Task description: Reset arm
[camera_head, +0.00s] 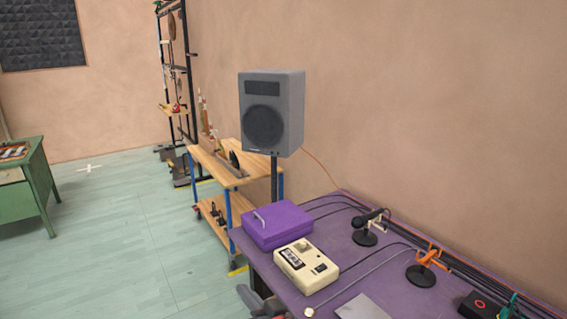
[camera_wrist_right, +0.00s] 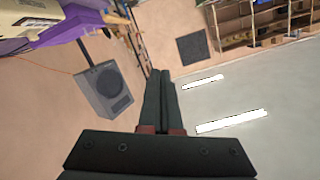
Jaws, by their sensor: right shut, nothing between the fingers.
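My right gripper (camera_head: 250,296) shows in part at the bottom edge of the head view, in front of the purple table's left end. In the right wrist view its two dark fingers (camera_wrist_right: 160,78) lie together, shut and empty, with nothing touching them. Most of the right arm is out of the head view. My left gripper is in neither view.
The purple table (camera_head: 375,268) carries a purple box (camera_head: 277,226), a cream device (camera_head: 306,266), a microphone on a stand (camera_head: 366,233) and an orange item on a black base (camera_head: 424,268). A grey speaker (camera_head: 271,112) and wooden cart (camera_head: 207,160) stand behind. Floor at left is clear.

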